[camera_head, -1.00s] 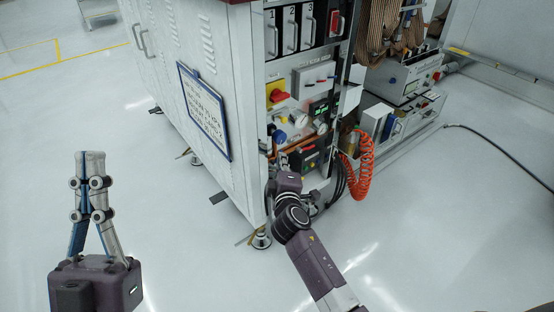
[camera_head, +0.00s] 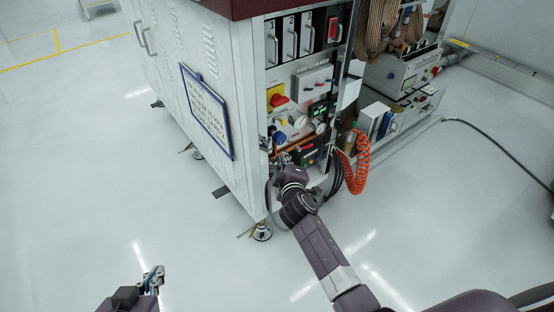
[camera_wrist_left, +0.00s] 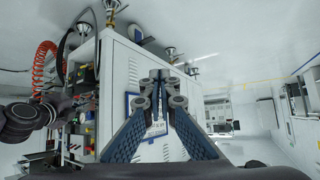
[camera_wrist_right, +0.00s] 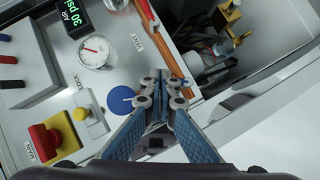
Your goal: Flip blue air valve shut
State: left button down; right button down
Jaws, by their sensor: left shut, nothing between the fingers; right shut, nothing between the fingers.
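A round blue part (camera_head: 279,137) is on the front panel of the cabinet in the head view. In the right wrist view it is a flat blue disc (camera_wrist_right: 121,98) just left of the fingertips, partly covered by them. I cannot tell whether this disc is the air valve or how its handle is turned. My right gripper (camera_wrist_right: 163,76) is shut and empty in front of the panel, close to the disc; contact cannot be made out. In the head view my right gripper (camera_head: 282,158) is small and partly hidden. My left gripper (camera_head: 156,274) is shut and empty over open floor, away from the panel.
A pressure gauge (camera_wrist_right: 97,52), a red and yellow main switch (camera_wrist_right: 45,138) and a copper pipe (camera_wrist_right: 175,62) surround the disc. A coiled orange hose (camera_head: 356,165) hangs right of the panel. The floor left of the cabinet (camera_head: 180,120) is clear.

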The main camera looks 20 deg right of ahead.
pick_arm(q)
jog(key=s+a+f+g+y+p, duration=0.1)
jog(key=s+a+f+g+p, duration=0.15)
jog(key=s, duration=0.35)
jog(key=s+a+f+g+y+p, duration=0.1)
jog(key=s+a+g+p, duration=0.1)
jog(key=s+g, duration=0.35)
jog(key=s+f+p, duration=0.2)
jog(key=f+p, duration=0.1)
jog(key=f, duration=0.8)
jog(key=s+f+p, duration=0.3)
jog(key=f, duration=0.9)
jog(key=shift+d+f, duration=0.15)
jog(key=shift+f, duration=0.1)
pick_arm(e)
jog(key=shift+w+d+f+m+g+y, duration=0.25)
jog(key=shift+d+f+m+g+y, duration=0.3)
jog(key=shift+m+y, duration=0.3)
jog(key=shift+w+d+f+m+g+y, duration=0.2)
jog(key=shift+d+f+m+g+y, duration=0.1)
jog(key=shift+d+m+g+y, duration=0.5)
jog(key=shift+a, duration=0.25)
